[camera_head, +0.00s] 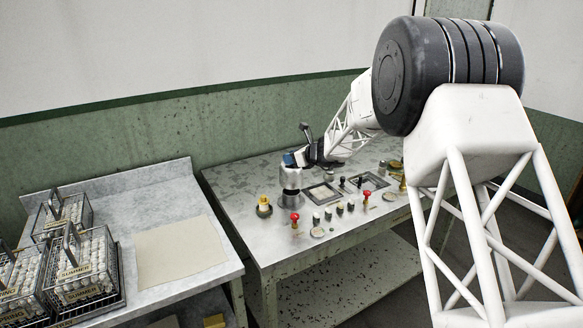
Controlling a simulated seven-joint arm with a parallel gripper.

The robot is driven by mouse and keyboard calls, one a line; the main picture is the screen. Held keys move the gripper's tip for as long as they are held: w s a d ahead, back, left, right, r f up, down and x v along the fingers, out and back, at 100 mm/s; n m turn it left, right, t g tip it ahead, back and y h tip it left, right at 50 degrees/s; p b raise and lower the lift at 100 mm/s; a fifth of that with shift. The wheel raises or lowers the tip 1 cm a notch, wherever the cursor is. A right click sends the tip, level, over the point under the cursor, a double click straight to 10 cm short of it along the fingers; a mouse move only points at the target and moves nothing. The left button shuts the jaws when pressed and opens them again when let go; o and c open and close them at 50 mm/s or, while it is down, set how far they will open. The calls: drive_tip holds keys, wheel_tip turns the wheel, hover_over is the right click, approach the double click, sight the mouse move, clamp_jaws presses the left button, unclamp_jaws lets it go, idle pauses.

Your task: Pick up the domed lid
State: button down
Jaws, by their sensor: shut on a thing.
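My gripper (290,187) is at the left end of my arm, low over the back left part of the metal table. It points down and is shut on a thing. A grey rounded form shows at its lower end, and it appears to be the domed lid. The hand hides most of it, and its edges are too small to make out. I cannot tell whether it touches the table or is lifted.
On the left bench, wire baskets (82,268) of white pieces stand beside a beige sheet (180,251). A gap separates bench and table.

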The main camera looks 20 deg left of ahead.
drive_tip(key=shift+r, duration=0.45)
drive_tip(key=shift+d, duration=0.1)
